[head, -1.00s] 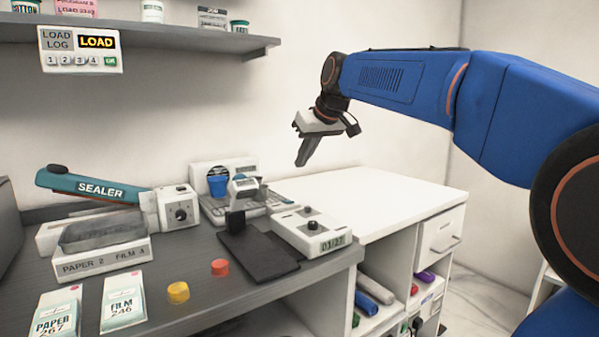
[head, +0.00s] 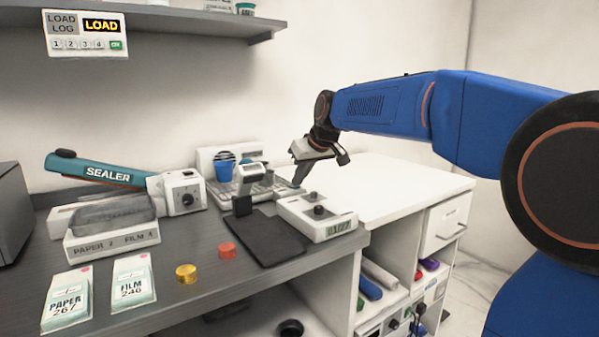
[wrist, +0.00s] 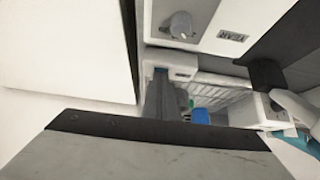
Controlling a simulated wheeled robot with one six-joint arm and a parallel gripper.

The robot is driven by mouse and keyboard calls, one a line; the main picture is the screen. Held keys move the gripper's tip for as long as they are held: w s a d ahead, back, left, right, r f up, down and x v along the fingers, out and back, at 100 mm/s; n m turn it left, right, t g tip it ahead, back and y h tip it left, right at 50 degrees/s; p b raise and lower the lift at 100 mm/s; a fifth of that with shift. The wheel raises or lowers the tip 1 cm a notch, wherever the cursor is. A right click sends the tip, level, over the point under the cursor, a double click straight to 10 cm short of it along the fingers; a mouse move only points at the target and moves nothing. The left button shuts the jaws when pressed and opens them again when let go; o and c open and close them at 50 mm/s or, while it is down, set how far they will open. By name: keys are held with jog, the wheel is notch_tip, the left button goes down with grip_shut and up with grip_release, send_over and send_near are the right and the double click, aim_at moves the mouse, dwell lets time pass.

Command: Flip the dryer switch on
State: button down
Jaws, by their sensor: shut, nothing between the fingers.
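A white unit with a round fan grille (head: 222,157) and a wire rack (head: 258,190) stands at the back of the dark counter; it looks like the dryer. A blue cup (head: 224,171) stands in front of its grille. My gripper (head: 299,183) is shut and empty, pointing down at the rack's right end, behind the white date box (head: 322,226). In the wrist view, the shut fingers (wrist: 160,80) reach toward a small white block (wrist: 172,62) at the rack's end. I cannot tell if they touch it. The switch itself is not clearly visible; the fingers may hide it.
The white date box with knobs stands close in front of my gripper. A small upright device (head: 246,182) and a black mat (head: 262,241) are left of it. The sealer (head: 104,171) is further left. The white countertop (head: 400,185) at right is clear.

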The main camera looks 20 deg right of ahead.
jog(key=shift+s+f, duration=0.1)
jog(key=shift+f, duration=0.25)
jog(key=shift+r, duration=0.15)
jog(key=shift+r, duration=0.7)
jog(key=shift+r, duration=0.1)
